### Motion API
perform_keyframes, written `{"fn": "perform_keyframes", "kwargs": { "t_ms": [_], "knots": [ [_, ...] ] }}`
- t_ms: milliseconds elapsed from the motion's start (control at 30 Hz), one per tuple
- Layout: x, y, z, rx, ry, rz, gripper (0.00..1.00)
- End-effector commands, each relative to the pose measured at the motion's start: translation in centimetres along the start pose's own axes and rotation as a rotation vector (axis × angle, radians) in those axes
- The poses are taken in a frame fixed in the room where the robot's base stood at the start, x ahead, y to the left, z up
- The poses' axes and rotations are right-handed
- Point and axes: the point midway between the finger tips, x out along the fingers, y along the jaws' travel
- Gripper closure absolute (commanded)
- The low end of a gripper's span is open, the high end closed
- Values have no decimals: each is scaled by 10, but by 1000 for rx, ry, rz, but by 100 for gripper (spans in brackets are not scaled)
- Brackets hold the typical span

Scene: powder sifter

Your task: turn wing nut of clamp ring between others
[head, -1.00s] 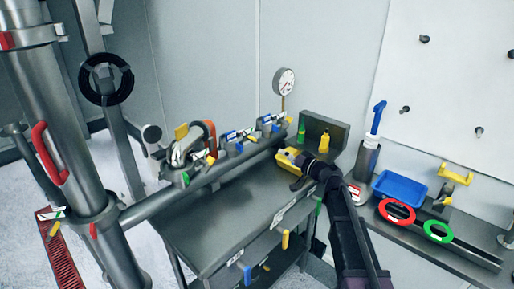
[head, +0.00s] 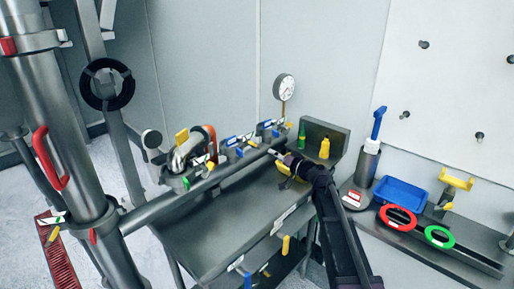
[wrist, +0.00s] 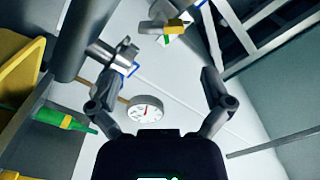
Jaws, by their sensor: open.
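Several clamp rings sit in a row along the grey pipe, with blue and yellow parts. In the head view one clamp ring (head: 231,142) is left of my gripper and another clamp ring (head: 265,128) is just behind it. I cannot tell clearly which wing nut is the middle one. My gripper (head: 274,153) is near the pipe's right part, above the table. In the wrist view my gripper (wrist: 160,75) has its fingers spread with nothing between them. A yellow wing-nut-like part (wrist: 176,27) shows beyond the fingertips, apart from them.
A pressure gauge (head: 284,87) stands behind the pipe. Green (head: 301,133) and yellow (head: 324,148) bottles stand at the table's back right. A blue tray (head: 400,194) and red (head: 397,217) and green (head: 439,236) rings lie on the right bench. The table's (head: 215,235) front is clear.

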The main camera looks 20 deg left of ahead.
Motion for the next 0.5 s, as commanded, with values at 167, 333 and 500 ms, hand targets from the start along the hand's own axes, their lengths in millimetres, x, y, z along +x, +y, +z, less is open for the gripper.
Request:
{"fn": "perform_keyframes", "kwargs": {
  "t_ms": [167, 333, 500],
  "knots": [
    [31, 1, -1, 0, -1, -1, 0],
    [56, 1, -1, 0, -1, -1, 0],
    [76, 1, -1, 0, -1, -1, 0]
  ]
}}
